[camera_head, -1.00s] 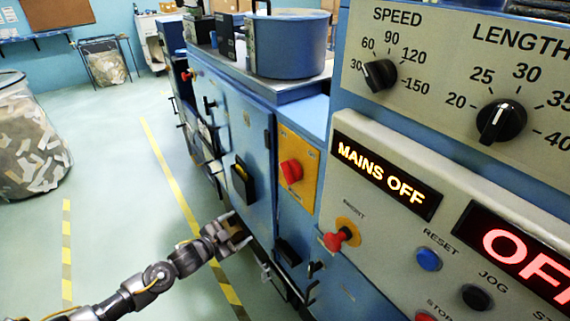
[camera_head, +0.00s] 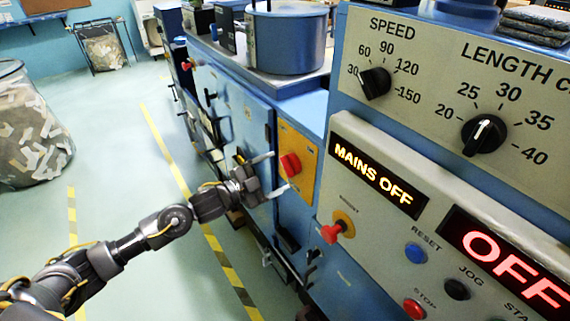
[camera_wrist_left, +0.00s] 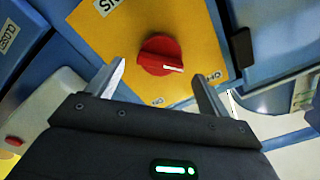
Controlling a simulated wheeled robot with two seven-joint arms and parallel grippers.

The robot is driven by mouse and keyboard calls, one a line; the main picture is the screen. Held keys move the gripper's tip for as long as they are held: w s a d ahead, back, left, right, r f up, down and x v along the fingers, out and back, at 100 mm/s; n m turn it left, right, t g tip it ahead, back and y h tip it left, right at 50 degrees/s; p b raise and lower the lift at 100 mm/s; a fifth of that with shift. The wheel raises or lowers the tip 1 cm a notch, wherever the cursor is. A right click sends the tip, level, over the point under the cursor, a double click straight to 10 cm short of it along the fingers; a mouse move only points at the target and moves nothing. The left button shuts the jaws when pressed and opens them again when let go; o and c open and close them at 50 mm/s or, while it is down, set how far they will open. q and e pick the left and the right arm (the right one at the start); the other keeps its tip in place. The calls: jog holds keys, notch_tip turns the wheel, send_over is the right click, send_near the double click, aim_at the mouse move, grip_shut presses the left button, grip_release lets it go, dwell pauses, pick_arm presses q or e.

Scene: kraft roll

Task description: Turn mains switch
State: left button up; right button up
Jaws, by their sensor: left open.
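The red mains switch (camera_head: 290,165) is a rotary knob on a yellow plate (camera_head: 308,178) on the blue machine's front. It also shows in the left wrist view (camera_wrist_left: 158,54), with a white mark toward its right side. My left gripper (camera_head: 281,172) is open, its two fingers pointing at the knob. In the left wrist view the left fingers (camera_wrist_left: 160,82) stand on either side below the knob, apart from it. The display (camera_head: 379,180) reads MAINS OFF. My right gripper is not in view.
The control panel with speed dial (camera_head: 375,83), length dial (camera_head: 484,134), red inhibit knob (camera_head: 332,233) and blue reset button (camera_head: 415,253) stands to the right. A clear bag of scraps (camera_head: 28,135) stands at left. The floor (camera_head: 110,180) between is open.

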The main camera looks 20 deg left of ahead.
aim_at(284, 168)
pick_arm(q)
jog(key=shift+p+x, duration=0.4)
jog(key=shift+x, duration=1.6)
jog(key=shift+c, duration=0.3)
jog(key=c, duration=0.9)
jog(key=shift+c, duration=0.2)
